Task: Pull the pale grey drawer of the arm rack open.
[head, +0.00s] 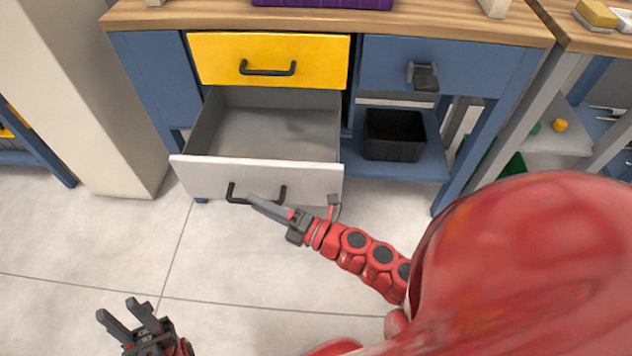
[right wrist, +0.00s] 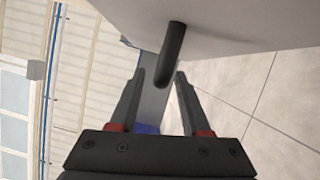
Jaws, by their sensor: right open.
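The pale grey drawer (head: 255,178) is pulled well out of the bench, and its grey inside looks empty. Its front carries a black bar handle (head: 235,193). My left gripper (head: 124,314) is open and empty, low over the floor at the lower left.
A shut yellow drawer (head: 320,55) with a black handle is directly above. A blue drawer (head: 440,68) and a black bin (head: 393,135) on a shelf are to the right. A pale column (head: 90,90) stands left. The floor (head: 70,235) in front is clear.

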